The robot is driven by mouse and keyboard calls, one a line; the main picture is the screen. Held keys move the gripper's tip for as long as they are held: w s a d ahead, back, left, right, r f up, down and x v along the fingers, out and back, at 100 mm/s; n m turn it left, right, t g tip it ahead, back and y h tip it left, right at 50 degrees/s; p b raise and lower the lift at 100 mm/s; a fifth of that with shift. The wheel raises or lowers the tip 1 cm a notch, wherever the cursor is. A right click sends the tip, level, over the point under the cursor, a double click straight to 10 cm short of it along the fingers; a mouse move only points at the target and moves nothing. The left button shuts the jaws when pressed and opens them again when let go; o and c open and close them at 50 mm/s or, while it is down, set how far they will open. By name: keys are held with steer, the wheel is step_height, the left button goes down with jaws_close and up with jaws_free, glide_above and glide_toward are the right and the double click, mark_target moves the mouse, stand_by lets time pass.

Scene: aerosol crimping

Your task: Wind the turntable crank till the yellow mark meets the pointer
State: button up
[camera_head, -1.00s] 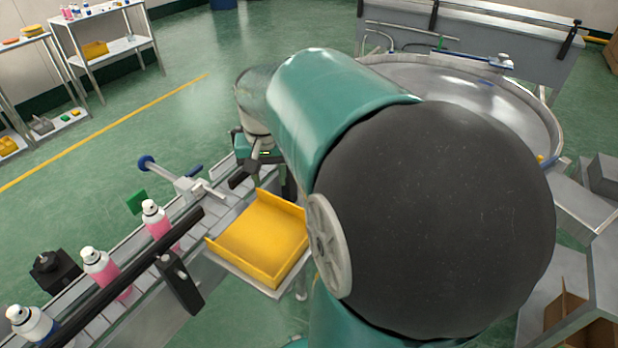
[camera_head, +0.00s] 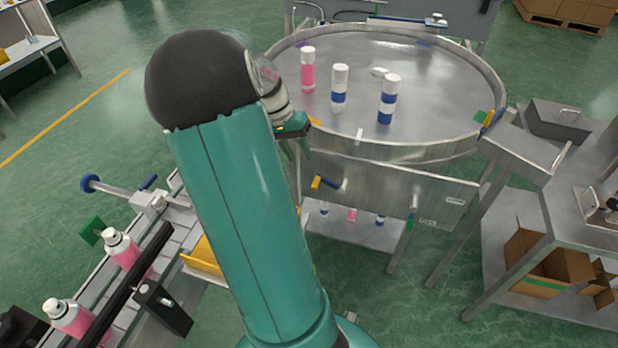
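The turntable (camera_head: 440,75) is a large round metal disc with a raised rim, at the upper right. A crank (camera_head: 328,184) with a yellow knob and blue arm sits on the panel below its front left edge. A small pale tab (camera_head: 360,135), perhaps the pointer, stands at the front of the rim.
Three bottles, one pink (camera_head: 308,72) and two blue-banded, stand on the turntable. A conveyor (camera_head: 120,275) with pink bottles lies at lower left, beside a yellow tray (camera_head: 203,258). A metal bench (camera_head: 515,240) with cardboard boxes stands at right. Green floor between is free.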

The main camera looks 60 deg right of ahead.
mark_target(313, 183)
steer(key=x, duration=1)
steer(key=shift+f, duration=0.15)
steer(key=shift+d, duration=0.1)
steer(key=shift+c, duration=0.2)
jaws_close()
